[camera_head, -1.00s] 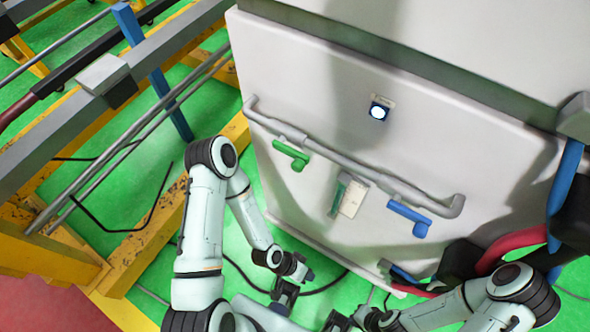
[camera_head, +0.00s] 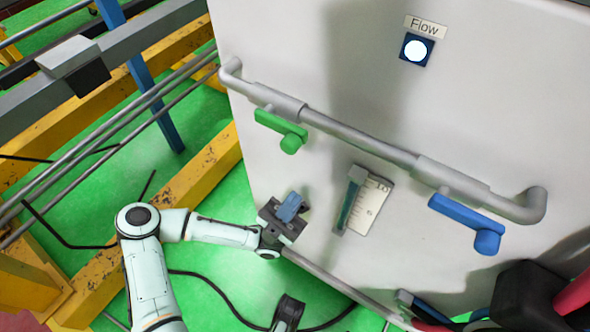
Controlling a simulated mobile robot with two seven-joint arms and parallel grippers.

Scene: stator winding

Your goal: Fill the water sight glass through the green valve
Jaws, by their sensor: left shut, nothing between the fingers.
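The green valve (camera_head: 281,130) sits on the left part of the grey pipe on the pale cabinet front, its handle lying roughly along the pipe. The sight glass (camera_head: 349,203) is a tilted dark green tube beside a white scale card (camera_head: 370,204) with a "10" near its top. A blue valve (camera_head: 467,222) is on the pipe's right part. My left gripper (camera_head: 292,207) is shut and empty, below the green valve and left of the sight glass, apart from both. A dark part at the bottom edge seems to be my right gripper (camera_head: 289,313); its fingers cannot be made out.
A lit white indicator (camera_head: 416,49) labelled "Flow" is above the pipe. Yellow beams (camera_head: 190,176) and grey rails stand at left. Black cables lie on the green floor (camera_head: 215,285). Dark and red parts (camera_head: 545,295) crowd the lower right.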

